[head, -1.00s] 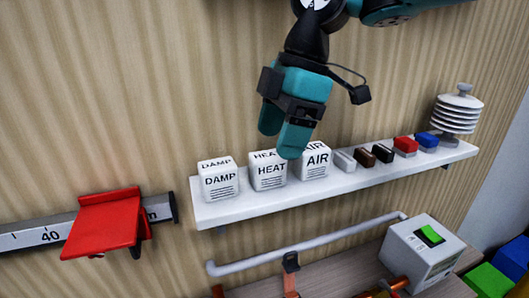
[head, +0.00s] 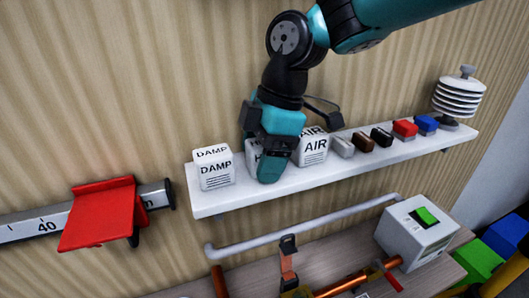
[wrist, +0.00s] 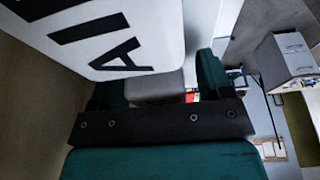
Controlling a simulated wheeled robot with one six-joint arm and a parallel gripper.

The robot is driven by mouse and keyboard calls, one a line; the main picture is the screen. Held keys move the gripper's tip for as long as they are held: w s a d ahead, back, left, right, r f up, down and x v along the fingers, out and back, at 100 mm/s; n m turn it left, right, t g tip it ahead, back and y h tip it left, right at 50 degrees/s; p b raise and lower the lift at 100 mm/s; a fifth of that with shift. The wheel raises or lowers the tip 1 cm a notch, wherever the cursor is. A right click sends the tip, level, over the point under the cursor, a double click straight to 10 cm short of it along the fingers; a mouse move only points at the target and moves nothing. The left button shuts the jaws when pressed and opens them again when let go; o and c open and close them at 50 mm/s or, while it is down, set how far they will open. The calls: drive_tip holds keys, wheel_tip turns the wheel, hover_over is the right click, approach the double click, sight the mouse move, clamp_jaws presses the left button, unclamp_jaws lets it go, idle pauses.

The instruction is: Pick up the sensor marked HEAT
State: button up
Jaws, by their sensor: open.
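The HEAT sensor (head: 252,163), a white cube, stands on the white shelf (head: 225,202) between the DAMP sensor (head: 214,168) and the AIR sensor (head: 314,150). My gripper (head: 260,153) is open and low at the HEAT sensor. One teal finger hangs in front of it and hides most of its face and marking; the other is farther back, its tip hidden. I cannot tell whether either finger touches it. In the wrist view the AIR sensor (wrist: 105,35) fills the upper left, close to my gripper (wrist: 160,85); a grey surface shows between the fingers, and I cannot tell what it is.
Small grey, brown, black, red (head: 405,128) and blue (head: 427,124) blocks stand along the shelf to the right, with a white ribbed shield (head: 458,95) at the end. The wooden wall is close behind. A red bracket (head: 100,212) is at left, a grey box (head: 418,230) below right.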

drive_tip(key=c, duration=1)
drive_tip(key=shift+s+r+b, duration=0.1)
drive_tip(key=shift+r+b, duration=0.05)
drive_tip(key=shift+b, duration=0.2)
